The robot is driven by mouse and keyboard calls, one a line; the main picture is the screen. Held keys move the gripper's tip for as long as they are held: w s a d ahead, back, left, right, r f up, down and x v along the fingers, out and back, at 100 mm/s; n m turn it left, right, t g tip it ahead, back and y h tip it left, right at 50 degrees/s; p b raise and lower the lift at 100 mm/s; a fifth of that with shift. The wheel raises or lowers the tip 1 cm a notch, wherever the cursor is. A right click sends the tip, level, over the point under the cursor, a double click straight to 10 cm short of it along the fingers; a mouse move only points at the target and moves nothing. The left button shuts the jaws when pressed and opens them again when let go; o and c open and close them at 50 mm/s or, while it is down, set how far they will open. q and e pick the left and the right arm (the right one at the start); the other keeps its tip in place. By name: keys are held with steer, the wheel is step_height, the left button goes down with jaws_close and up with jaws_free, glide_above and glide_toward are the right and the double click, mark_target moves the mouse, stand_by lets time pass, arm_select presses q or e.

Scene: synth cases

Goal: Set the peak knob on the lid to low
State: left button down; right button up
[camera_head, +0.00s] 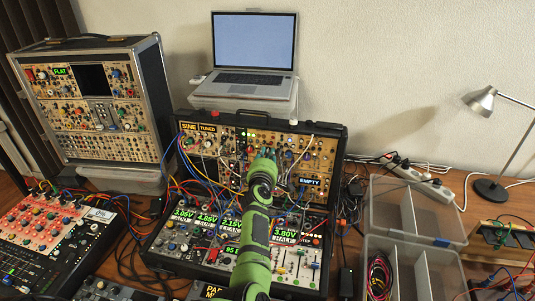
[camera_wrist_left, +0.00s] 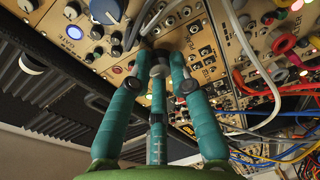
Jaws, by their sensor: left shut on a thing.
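The lid (camera_head: 318,155) of the open black case stands upright and carries gold panels with knobs, jacks and patch cables. My left gripper (camera_head: 264,158) reaches up to the middle of this panel and hides part of it. In the left wrist view, its teal fingers (camera_wrist_left: 160,72) close together at the panel, on what looks like a small dark knob (camera_wrist_left: 145,54). The fingers mostly cover that knob, so its pointer cannot be read. A larger blue-capped knob (camera_wrist_left: 106,10) sits nearby, up and left of the fingers. My right gripper is not in view.
Patch cables (camera_wrist_left: 242,45) hang close to the right of the fingers. The case's lower half (camera_head: 180,240) holds lit displays. A laptop (camera_head: 250,55) stands behind, a second rack (camera_head: 95,110) at left, clear bins (camera_head: 408,205) and a lamp (camera_head: 485,105) at right.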

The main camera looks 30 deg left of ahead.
arm_select(q)
steer(key=shift+a+r+n, duration=0.2)
steer(key=shift+a+n, duration=0.1)
steer(key=shift+n, duration=0.2)
steer(key=c, duration=1.3)
jaws_free()
steer(key=shift+o, duration=0.8)
steer(key=shift+f, duration=0.1)
